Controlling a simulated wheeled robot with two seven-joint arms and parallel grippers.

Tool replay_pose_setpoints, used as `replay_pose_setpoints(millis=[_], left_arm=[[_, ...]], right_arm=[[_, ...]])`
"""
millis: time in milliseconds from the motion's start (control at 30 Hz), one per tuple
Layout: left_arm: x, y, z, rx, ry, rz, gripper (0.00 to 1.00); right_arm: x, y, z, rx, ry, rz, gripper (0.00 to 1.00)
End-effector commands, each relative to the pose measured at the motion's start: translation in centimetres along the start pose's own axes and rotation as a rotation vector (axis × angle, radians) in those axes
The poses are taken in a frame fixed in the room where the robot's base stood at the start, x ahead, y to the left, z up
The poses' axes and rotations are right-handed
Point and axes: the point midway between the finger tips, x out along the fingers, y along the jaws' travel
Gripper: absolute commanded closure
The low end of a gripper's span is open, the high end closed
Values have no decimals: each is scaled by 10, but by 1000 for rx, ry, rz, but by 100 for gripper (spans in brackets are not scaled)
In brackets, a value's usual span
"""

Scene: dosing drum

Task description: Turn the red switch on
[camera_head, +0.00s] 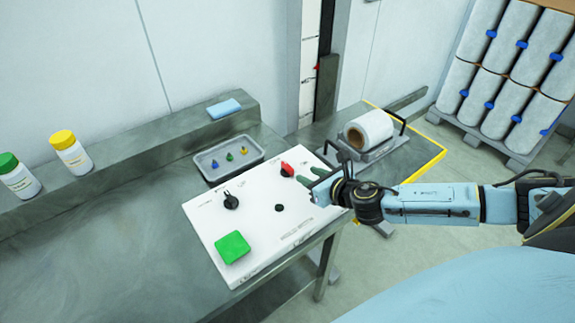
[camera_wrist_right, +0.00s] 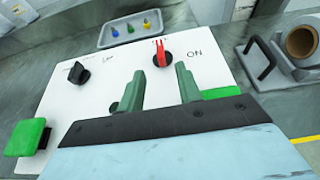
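The red switch (camera_head: 287,169) is on the upper right part of a white control panel (camera_head: 205,215). In the right wrist view the red switch (camera_wrist_right: 161,54) shows a red handle on a black round base, with "ON" printed to its right. My right gripper (camera_head: 309,176) is just right of the switch in the head view. In the right wrist view its two green fingers (camera_wrist_right: 158,85) are spread, with nothing between them. The switch appears beyond the fingertips, apart from them. My left gripper is not in view.
The panel also carries a black knob (camera_head: 231,202), a large green button (camera_head: 233,247) and a small black knob (camera_head: 279,208). A grey tray (camera_head: 212,173) with small coloured pieces lies behind it. A roll on a stand (camera_head: 369,130) is at the back right. Two bottles stand at left.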

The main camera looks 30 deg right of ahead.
Motion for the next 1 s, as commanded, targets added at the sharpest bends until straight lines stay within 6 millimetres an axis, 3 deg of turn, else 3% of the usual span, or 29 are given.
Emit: replay_pose_setpoints(millis=[300,500,700,1000], left_arm=[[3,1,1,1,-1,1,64],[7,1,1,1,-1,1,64],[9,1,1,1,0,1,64],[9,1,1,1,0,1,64]], right_arm=[[62,1,1,8,-2,-2,65],[92,1,0,7,-1,-1,65],[108,0,0,6,0,-2,65],[111,0,0,6,0,-1,65]])
